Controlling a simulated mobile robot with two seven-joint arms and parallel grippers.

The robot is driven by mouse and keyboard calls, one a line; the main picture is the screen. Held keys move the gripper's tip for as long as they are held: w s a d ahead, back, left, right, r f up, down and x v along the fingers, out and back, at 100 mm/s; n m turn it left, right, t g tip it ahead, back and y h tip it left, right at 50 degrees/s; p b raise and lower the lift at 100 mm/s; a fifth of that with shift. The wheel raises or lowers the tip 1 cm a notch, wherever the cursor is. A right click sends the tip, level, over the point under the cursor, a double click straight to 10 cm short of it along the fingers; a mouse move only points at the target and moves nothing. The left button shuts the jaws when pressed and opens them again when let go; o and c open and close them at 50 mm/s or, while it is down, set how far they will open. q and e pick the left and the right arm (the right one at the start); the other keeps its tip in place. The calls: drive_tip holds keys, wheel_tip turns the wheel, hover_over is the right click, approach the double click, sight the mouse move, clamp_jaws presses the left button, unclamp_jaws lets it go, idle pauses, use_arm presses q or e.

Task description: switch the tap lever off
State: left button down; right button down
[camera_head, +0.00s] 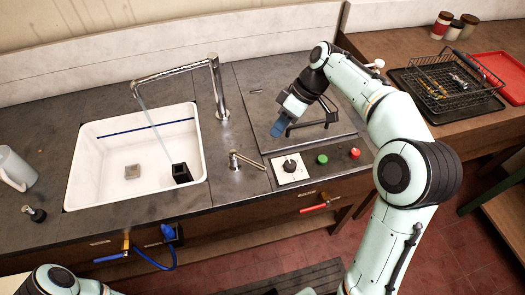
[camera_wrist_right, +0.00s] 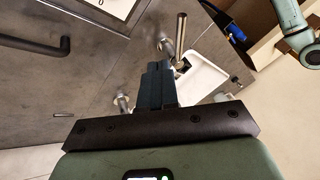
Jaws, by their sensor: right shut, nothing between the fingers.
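The tap (camera_head: 218,90) is a tall metal spout behind the right rim of the sink, and a thin stream of water falls from its end into the white sink (camera_head: 92,190). The small metal tap lever (camera_head: 247,161) stands on the counter to the right of the sink, its handle pointing right. It also shows in the right wrist view (camera_wrist_right: 181,34), just beyond the fingers. My right gripper (camera_head: 278,128) is shut and empty above the counter, up and to the right of the lever, apart from it. The shut fingers show in the wrist view (camera_wrist_right: 158,78). My left gripper is out of view.
A black handle (camera_head: 312,124) on a counter lid is close to my right gripper. A dial panel (camera_head: 290,168), green button (camera_head: 321,159) and red button (camera_head: 355,153) lie nearby. Red (camera_head: 315,207) and blue (camera_head: 108,258) valve handles are under the front edge. A dark block (camera_head: 181,173) stands in the sink.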

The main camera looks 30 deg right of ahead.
sight(249, 162)
drive_tip(key=s+a+f, duration=0.1)
drive_tip(key=a+f, duration=0.4)
drive_tip(key=f, duration=0.1)
drive_tip(key=shift+a+b, duration=0.25)
drive_tip(key=shift+b, duration=0.2)
drive_tip(key=shift+a, duration=0.1)
